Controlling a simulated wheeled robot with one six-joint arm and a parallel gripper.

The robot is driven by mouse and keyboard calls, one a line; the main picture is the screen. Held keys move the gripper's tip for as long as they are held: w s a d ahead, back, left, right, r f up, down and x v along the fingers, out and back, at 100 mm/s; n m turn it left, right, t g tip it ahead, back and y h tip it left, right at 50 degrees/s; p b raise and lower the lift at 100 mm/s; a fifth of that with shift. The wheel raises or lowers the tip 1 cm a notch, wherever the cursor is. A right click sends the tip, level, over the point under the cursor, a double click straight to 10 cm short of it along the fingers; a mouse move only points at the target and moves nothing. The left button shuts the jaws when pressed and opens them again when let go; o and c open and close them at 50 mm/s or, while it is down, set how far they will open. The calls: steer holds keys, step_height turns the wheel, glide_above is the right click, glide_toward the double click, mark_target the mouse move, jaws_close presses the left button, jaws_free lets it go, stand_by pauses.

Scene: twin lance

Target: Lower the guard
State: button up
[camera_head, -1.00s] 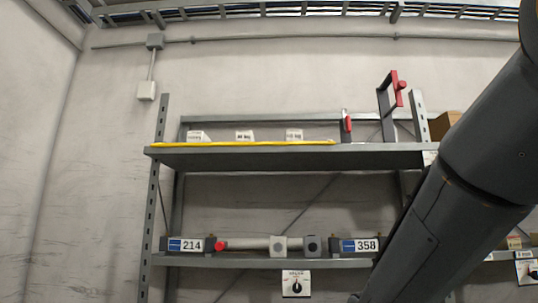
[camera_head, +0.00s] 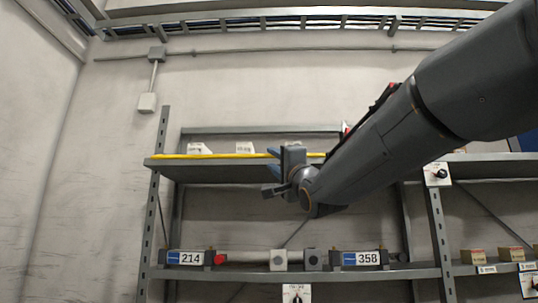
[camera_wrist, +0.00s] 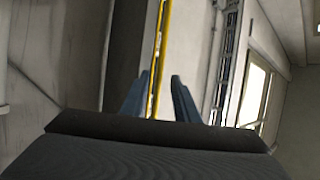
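A yellow bar (camera_head: 215,156) runs along the front edge of the upper shelf; I cannot tell for sure that it is the guard. My gripper (camera_head: 273,169) is in front of that edge, right of the bar's middle, and covers part of it. In the wrist view my gripper (camera_wrist: 159,76) has its two blue fingers apart. The yellow bar (camera_wrist: 160,60) shows in the gap between them, nearer the left finger; whether they touch it I cannot tell.
The upper shelf (camera_head: 215,172) carries white cards. The lower shelf (camera_head: 225,273) holds boxes marked 214 (camera_head: 186,258) and 358 (camera_head: 362,258), a red knob (camera_head: 220,259) and grey blocks (camera_head: 278,260). A dial plate (camera_head: 438,174) is on the right post.

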mark_target(270, 157)
steer(key=shift+p+x, duration=0.65)
steer(key=shift+x, duration=1.45)
steer(key=shift+f, duration=0.1)
steer(key=shift+c, duration=0.3)
jaws_close()
